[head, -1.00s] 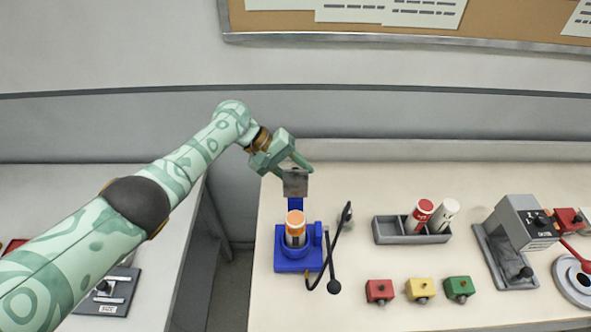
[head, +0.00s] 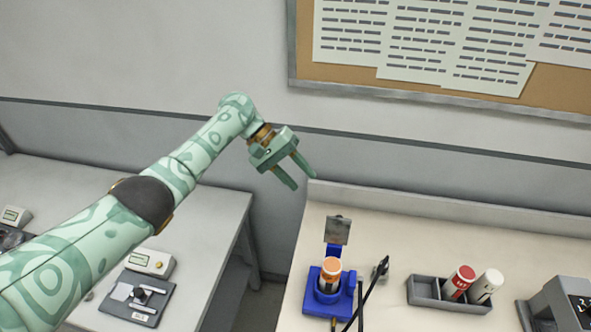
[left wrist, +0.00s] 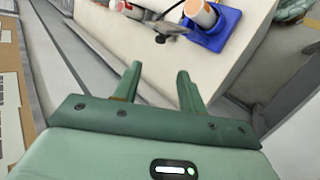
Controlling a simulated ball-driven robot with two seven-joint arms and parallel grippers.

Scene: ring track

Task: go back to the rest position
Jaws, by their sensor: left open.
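My left gripper (head: 292,172) is raised in the air above the gap between the two tables, in front of the wall. Its two green fingers are apart with nothing between them. They also show open and empty in the left wrist view (left wrist: 157,80). My left arm reaches in from the lower left of the head view.
A blue stand (head: 321,298) holds an orange-and-white canister (head: 330,272) on the right table. A grey tray (head: 425,290) with a red (head: 459,281) and a white canister (head: 486,286) is beside it. A device (head: 150,262) sits on the left table.

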